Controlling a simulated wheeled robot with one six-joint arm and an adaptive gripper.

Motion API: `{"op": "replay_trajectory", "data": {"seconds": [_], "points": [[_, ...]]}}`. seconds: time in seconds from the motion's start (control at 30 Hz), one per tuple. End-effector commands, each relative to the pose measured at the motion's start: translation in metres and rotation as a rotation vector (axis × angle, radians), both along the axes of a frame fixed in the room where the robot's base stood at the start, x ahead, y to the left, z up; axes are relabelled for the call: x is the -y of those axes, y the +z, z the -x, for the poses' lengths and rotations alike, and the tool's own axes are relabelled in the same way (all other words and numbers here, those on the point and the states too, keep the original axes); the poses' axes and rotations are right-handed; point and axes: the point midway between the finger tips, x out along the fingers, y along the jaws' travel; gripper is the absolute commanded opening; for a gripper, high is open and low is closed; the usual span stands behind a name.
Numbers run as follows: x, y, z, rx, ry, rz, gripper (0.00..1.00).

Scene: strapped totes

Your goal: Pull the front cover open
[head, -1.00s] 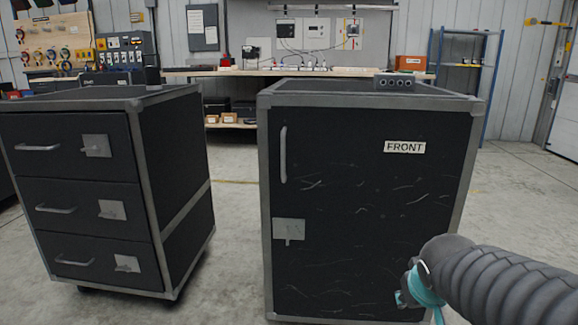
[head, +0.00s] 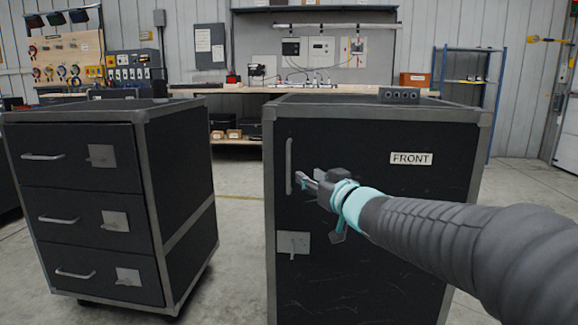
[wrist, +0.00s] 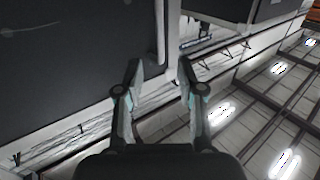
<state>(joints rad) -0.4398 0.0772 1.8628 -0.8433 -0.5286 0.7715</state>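The front cover (head: 345,290) is the black door of the right-hand tote, labelled FRONT (head: 411,158), and it looks closed. Its upright grey handle (head: 289,165) is near the door's upper left side. A square latch plate (head: 294,242) with a small tab pointing down sits below the handle. My gripper (head: 302,179) is in front of the door, just right of the handle's lower part. In the wrist view my gripper (wrist: 158,68) has its fingers apart, with the handle (wrist: 160,35) just beyond the fingertips. Contact cannot be told.
A black cabinet (head: 80,190) with several drawers, each with a handle and latch plate, stands to the left. A gap of bare floor (head: 238,230) separates it from the tote. A workbench (head: 240,88) runs behind, and a blue shelf rack (head: 465,80) stands at the back right.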

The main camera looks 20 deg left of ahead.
Motion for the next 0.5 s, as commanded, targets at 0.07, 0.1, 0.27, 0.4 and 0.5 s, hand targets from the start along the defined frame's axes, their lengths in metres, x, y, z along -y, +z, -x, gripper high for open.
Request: {"op": "replay_trajectory", "data": {"seconds": [0.07,0.1,0.27,0.4,0.5], "points": [[-0.011,-0.002,-0.009,-0.001,0.002,0.000,0.38],[-0.016,-0.002,-0.014,0.000,0.002,0.000,0.38],[-0.039,-0.001,-0.035,0.000,0.001,0.000,0.38],[-0.057,-0.001,-0.052,-0.001,0.000,0.001,0.38],[-0.069,-0.001,-0.063,0.000,0.000,0.001,0.38]]}}
